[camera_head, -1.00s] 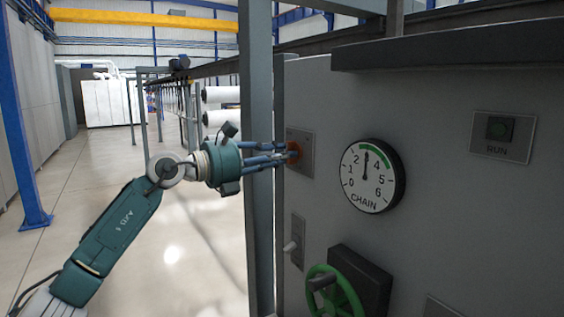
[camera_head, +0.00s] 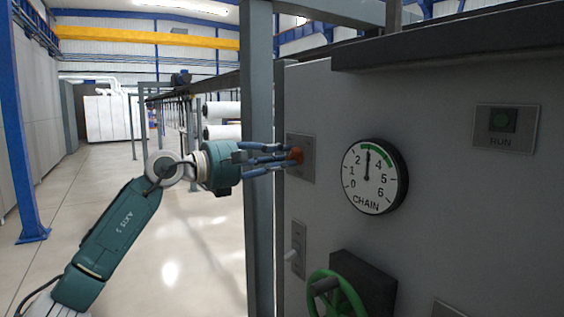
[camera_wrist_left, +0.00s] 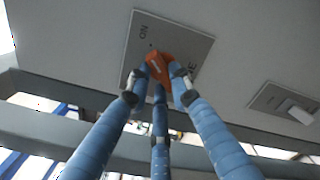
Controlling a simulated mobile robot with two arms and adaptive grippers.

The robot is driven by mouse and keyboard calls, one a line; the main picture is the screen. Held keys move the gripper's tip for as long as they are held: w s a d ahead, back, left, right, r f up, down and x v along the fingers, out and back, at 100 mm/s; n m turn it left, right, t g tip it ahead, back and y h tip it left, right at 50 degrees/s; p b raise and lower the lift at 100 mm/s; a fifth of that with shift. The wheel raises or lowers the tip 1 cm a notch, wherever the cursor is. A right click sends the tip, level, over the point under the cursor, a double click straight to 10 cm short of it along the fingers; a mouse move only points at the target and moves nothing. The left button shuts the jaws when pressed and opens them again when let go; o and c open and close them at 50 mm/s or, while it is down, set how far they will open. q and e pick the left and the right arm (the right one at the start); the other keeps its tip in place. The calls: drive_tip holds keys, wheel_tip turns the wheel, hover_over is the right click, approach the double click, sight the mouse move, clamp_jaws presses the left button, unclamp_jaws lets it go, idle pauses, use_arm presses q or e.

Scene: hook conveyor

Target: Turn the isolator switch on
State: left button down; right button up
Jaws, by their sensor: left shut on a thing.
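The isolator switch has an orange-red knob (camera_head: 297,155) on a grey plate (camera_head: 305,172) on the panel's left part. My left gripper (camera_head: 290,157) reaches it from the left, its blue fingers closed around the knob. In the left wrist view the fingertips (camera_wrist_left: 162,80) grip the orange knob (camera_wrist_left: 158,66), which sits slanted on its plate (camera_wrist_left: 185,45). The marking ON is legible on the plate; other lettering is partly hidden by the knob and fingers. My right gripper is not in view.
A CHAIN gauge (camera_head: 375,176) is to the right, its needle near upright. Below are a small lever switch (camera_head: 293,254) and a green handwheel (camera_head: 335,292). A RUN button (camera_head: 503,120) is at the far right. A grey post (camera_head: 258,200) stands beside the gripper.

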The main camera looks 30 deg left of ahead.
use_arm(q)
drive_tip(key=shift+m, duration=0.6)
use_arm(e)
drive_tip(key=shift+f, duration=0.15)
use_arm(q)
drive_tip(key=c, duration=1.6)
unclamp_jaws()
drive_tip(key=shift+o, duration=0.3)
drive_tip(key=shift+s, duration=0.1)
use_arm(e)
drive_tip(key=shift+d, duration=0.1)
use_arm(q)
drive_tip(key=v, duration=1.2)
drive_tip(key=shift+a, duration=0.1)
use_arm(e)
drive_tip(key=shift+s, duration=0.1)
